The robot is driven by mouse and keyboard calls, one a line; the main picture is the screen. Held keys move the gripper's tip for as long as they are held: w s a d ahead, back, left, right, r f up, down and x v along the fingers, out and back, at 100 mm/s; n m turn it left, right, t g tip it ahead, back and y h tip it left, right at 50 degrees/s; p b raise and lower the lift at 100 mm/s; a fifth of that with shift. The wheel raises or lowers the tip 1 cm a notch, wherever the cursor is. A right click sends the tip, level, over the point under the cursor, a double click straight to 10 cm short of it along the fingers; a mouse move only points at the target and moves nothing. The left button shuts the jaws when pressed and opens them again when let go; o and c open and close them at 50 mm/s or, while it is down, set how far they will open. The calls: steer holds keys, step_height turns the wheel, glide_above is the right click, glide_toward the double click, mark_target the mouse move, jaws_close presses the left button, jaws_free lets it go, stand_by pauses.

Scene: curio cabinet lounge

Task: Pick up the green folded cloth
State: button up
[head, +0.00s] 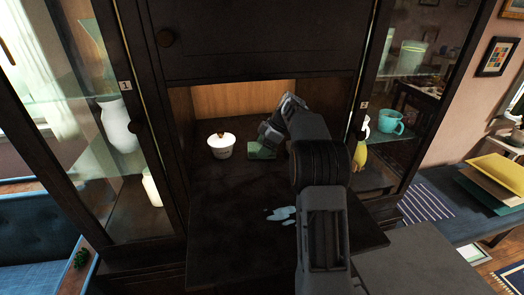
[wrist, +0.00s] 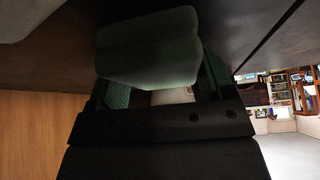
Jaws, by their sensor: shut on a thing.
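The green folded cloth (head: 262,150) is at the mouth of the cabinet's open niche, over the dark shelf board. My gripper (head: 268,131) reaches in from the right and is shut on it. In the wrist view the cloth (wrist: 148,48) shows as a thick grey-green fold held between the fingers of my gripper (wrist: 160,92). Whether the cloth touches the board or is lifted off it, I cannot tell. My arm hides part of the niche to its right.
A white cup-like pot (head: 221,146) stands left of the cloth. A pale blue-white patch (head: 281,214) lies on the dark board (head: 225,225) nearer the front. Glass-doored compartments flank the niche, with a white vase (head: 117,124) at left and a teal mug (head: 390,122) at right.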

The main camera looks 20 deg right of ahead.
mark_target(257, 146)
steer(key=shift+r, duration=0.4)
step_height(257, 146, up, 3)
steer(key=shift+f, duration=0.1)
steer(key=s+b, duration=0.6)
steer(key=s, duration=1.2)
